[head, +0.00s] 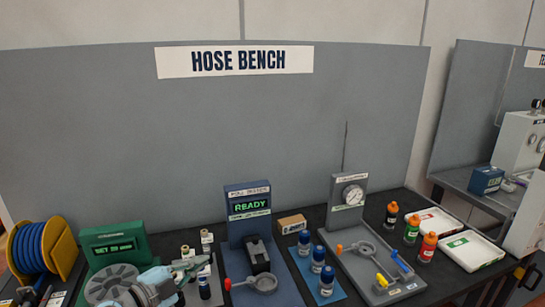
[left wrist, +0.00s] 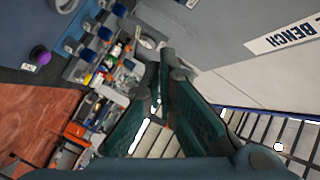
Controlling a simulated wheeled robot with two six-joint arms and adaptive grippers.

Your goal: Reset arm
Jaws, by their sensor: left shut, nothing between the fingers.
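My left gripper (head: 190,268) is low in the head view, in front of the green machine (head: 114,245) and beside the small white-capped bottles (head: 206,240). It is shut and empty. In the left wrist view its two dark fingers (left wrist: 162,72) come together at the tips with nothing held. My left forearm covers part of the green machine's round grey disc (head: 111,283). My right gripper is in neither view.
The blue tester (head: 248,208) reads READY. Several blue-capped bottles (head: 317,259) stand right of it, beside a gauge stand (head: 348,193). A blue hose reel (head: 31,249) is at the left.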

